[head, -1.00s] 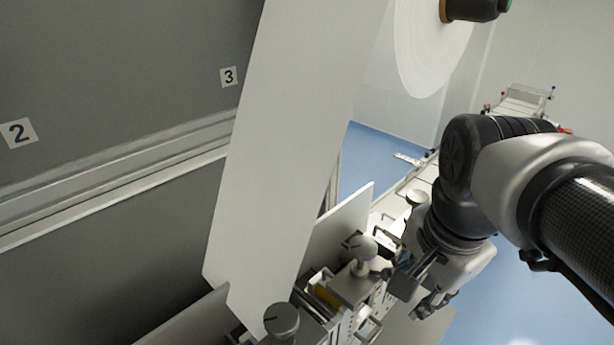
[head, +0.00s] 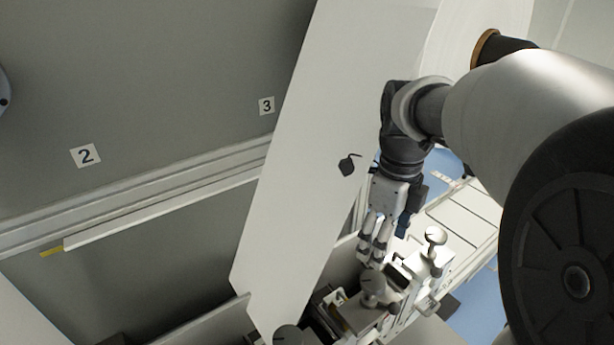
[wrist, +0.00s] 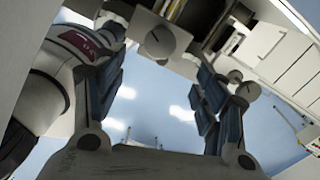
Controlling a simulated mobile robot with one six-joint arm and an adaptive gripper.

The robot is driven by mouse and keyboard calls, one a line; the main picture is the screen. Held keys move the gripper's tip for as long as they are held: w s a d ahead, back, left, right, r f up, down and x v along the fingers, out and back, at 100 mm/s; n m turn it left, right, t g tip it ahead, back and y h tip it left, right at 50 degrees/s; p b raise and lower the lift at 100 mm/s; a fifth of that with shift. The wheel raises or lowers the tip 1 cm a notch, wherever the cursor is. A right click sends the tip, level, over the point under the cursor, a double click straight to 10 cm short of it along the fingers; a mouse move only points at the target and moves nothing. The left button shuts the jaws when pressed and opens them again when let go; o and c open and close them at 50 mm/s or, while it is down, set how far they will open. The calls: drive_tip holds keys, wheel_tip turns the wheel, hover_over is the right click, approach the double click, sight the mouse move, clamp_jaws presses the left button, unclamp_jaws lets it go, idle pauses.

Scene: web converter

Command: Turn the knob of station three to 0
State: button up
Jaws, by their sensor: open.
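My gripper (head: 372,256) is open and empty. It points down in the head view, its fingertips just above a round grey knob (head: 374,286). In the wrist view a round knob (wrist: 160,41) with a dark line on its face lies beyond and between the spread fingers of my gripper (wrist: 160,62). I see no contact. Other knobs in the head view are a pale one (head: 434,236) to the right and a dark grey one (head: 288,336) at the bottom edge. A "3" label (head: 266,105) is on the grey wall; no dial numbers are readable.
A broad white web (head: 310,170) slopes down left of my gripper. A "2" label (head: 85,155) is on the wall. A flat conveyor-like surface (head: 465,222) lies to the right. Brackets and plates crowd the knobs.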

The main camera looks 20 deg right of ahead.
sight(374, 280)
wheel_tip(374, 280, down, 12)
drive_tip(key=shift+r+b, duration=0.25)
drive_tip(key=shift+b, duration=0.25)
drive_tip(key=shift+c, duration=0.2)
drive_tip(key=c, duration=1)
